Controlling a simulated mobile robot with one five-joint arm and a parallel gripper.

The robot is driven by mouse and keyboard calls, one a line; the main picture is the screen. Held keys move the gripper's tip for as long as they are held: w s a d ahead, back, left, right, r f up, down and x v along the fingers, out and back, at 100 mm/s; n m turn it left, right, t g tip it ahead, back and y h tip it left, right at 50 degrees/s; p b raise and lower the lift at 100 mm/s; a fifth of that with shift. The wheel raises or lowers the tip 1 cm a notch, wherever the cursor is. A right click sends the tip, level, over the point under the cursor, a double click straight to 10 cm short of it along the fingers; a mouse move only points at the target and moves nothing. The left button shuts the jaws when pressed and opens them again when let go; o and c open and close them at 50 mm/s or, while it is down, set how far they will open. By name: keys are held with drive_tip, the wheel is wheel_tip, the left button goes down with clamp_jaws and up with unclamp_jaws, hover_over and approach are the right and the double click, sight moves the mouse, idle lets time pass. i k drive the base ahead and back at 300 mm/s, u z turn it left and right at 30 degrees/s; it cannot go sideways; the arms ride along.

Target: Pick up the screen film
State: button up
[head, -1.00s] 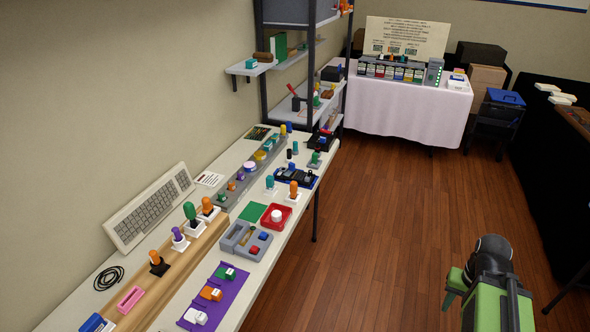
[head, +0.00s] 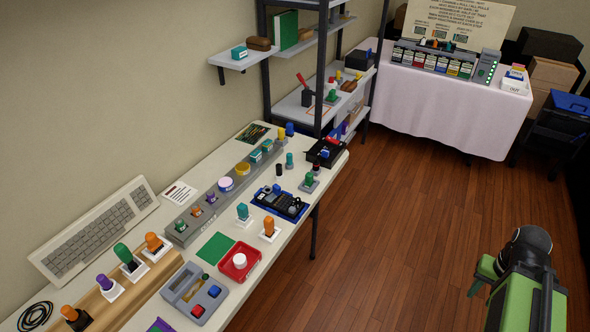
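I cannot tell for sure which item is the screen film. Many small handled parts stand on the long white workbench (head: 290,222) at left and centre. Among them are a flat green sheet (head: 216,248), a red tray with a white round knob (head: 240,261) and a long grey rack (head: 205,222) of small coloured pieces. My gripper (head: 500,277), green and black, is at the lower right, over the wooden floor and well apart from the workbench. Its fingertips are not clearly shown, and I see nothing held in it.
A keyboard (head: 95,230) leans against the wall. A grey divided tray (head: 193,294) and a blue tray (head: 279,203) stand on the workbench. A shelf unit (head: 266,75) is beyond its far end. A pink-clothed table (head: 440,112) stands at the back. The wooden floor (head: 400,235) is clear between.

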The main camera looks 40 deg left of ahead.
sight(275, 188)
drive_tip(key=i, duration=1.65)
drive_tip(key=u, duration=1.8)
drive_tip(key=k, duration=0.2)
drive_tip(key=u, duration=2.05)
drive_tip(key=i, duration=1)
drive_tip(key=u, duration=0.4)
